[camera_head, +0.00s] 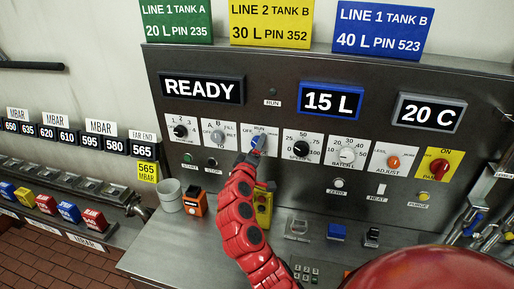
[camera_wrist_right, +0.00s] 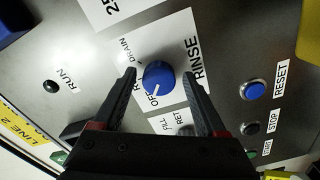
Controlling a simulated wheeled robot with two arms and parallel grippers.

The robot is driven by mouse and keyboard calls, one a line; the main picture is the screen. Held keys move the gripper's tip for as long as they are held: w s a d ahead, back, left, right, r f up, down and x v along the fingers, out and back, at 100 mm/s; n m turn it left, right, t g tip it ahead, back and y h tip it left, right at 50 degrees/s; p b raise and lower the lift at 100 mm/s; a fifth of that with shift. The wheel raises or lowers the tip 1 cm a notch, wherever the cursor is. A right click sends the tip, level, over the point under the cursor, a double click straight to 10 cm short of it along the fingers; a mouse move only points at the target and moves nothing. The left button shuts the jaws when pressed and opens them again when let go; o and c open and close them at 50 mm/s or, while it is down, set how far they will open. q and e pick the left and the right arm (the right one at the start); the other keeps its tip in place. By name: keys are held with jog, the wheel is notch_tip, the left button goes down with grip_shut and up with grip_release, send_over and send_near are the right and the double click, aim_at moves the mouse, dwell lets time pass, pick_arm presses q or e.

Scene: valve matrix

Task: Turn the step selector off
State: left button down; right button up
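The blue selector knob (camera_wrist_right: 158,77) sits on a white plate (camera_wrist_right: 186,55) lettered OFF, DRAIN and RINSE, with another word partly covered. A small white mark on the knob seems to point toward OFF. In the head view the knob (camera_head: 258,141) is partly covered by my right gripper (camera_head: 249,156). In the right wrist view my right gripper (camera_wrist_right: 160,77) is open. Its black fingers stand on either side of the knob, with a visible gap on each side. My left gripper is not in view.
Other dials flank the knob, including a black one (camera_head: 301,149) to the right and a grey one (camera_head: 217,136) to the left. A READY display (camera_head: 203,88) is above. Buttons and an orange box (camera_head: 194,203) sit below. Small blocks (camera_head: 337,231) stand on the ledge.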

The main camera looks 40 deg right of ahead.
dwell(0.3)
jog(key=b+v, duration=0.6)
jog(key=v, duration=1.1)
jog(key=shift+s+a, duration=0.1)
jog(key=shift+a, duration=0.1)
